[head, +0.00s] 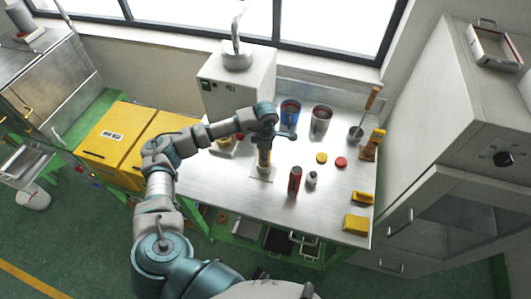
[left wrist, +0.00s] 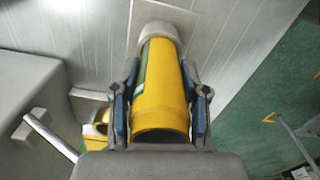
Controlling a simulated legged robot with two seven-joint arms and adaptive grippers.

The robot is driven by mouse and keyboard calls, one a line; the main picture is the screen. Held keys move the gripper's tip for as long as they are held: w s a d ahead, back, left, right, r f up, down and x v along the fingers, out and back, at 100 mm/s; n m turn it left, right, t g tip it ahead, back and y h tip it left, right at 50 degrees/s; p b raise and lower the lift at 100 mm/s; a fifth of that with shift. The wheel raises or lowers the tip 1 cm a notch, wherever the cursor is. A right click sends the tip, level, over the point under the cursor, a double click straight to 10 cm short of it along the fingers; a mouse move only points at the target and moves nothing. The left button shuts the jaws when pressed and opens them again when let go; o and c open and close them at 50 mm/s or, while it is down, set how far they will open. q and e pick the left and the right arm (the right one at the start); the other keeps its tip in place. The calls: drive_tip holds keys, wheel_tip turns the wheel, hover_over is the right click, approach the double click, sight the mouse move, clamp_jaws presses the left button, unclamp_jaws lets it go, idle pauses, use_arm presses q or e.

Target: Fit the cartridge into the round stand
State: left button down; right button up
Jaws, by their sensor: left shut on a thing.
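The yellow cartridge (head: 264,158) stands roughly upright below my left gripper (head: 264,142), over the middle of the workbench. In the left wrist view the cartridge (left wrist: 163,85) lies between the two fingers of my left gripper (left wrist: 160,100), which are shut on its sides. Its far end meets the pale round stand (left wrist: 158,29), which sits on a square plate. The stand (head: 262,172) also shows under the cartridge in the head view. The cartridge lines up closely with the stand; how deep its end sits inside cannot be told. My right gripper is not in view.
The metal workbench (head: 225,182) holds a red cylinder (head: 294,181), a small bottle (head: 311,179), yellow and red lids and yellow blocks at right. A blue pot (head: 290,112) and a grey pot (head: 321,120) stand behind. A white machine (head: 238,85) stands at the back left.

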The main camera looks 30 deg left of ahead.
use_arm(q)
drive_tip(key=shift+f, duration=0.25)
drive_tip(key=c, duration=0.5)
unclamp_jaws()
wheel_tip(320, 180, up, 12)
drive_tip(key=shift+f, duration=0.1)
idle(0.6)
